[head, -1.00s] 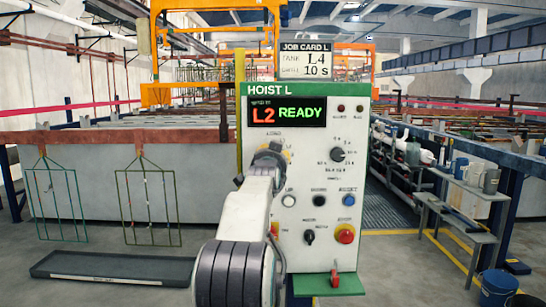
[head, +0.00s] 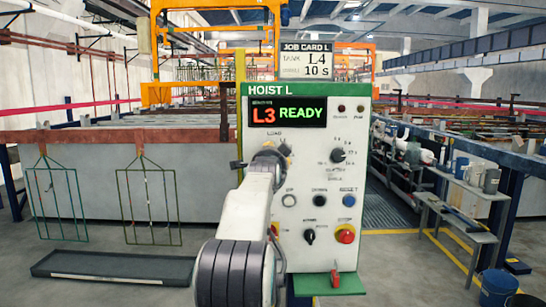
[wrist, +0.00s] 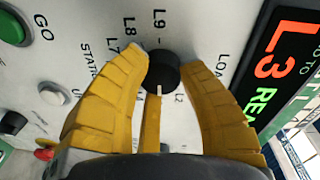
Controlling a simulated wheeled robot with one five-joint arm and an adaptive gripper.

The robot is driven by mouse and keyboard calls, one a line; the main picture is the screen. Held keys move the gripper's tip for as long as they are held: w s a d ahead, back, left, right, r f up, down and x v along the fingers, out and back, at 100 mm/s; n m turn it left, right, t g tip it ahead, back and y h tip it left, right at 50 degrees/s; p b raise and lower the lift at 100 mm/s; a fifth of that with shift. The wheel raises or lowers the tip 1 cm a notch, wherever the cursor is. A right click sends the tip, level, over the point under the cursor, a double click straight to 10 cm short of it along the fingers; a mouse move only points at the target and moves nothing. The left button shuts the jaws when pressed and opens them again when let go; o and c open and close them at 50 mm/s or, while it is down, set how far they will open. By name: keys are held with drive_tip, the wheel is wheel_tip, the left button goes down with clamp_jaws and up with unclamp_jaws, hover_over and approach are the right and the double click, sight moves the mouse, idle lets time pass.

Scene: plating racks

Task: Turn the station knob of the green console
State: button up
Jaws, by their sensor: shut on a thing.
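The green-trimmed white console (head: 305,181), headed HOIST L, stands upright in the middle of the head view. Its display (head: 287,112) reads L3 READY. A job card (head: 306,61) above it reads tank L4, 10 s. The black station knob (wrist: 162,72) shows in the wrist view among printed labels such as L7, L8 and L9. My gripper (wrist: 166,62) has its yellow fingers shut on the knob. In the head view my gripper (head: 278,153) covers most of the knob at the console's upper left.
Other controls sit close by: a black dial (head: 338,156), a blue button (head: 349,200), a red stop button (head: 345,234) and a green button (wrist: 13,27). A black tray (head: 115,268) lies on the floor at left. A shelf (head: 462,222) stands at right.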

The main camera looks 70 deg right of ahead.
drive_tip(key=shift+s+r+m, duration=0.1)
drive_tip(key=shift+r+m, duration=0.3)
drive_tip(key=shift+m, duration=0.6)
drive_tip(key=o, duration=1.2)
drive_tip(key=shift+d+f, duration=0.1)
drive_tip(key=shift+f, duration=0.2)
drive_tip(key=v, duration=1.2)
drive_tip(key=shift+o, duration=0.3)
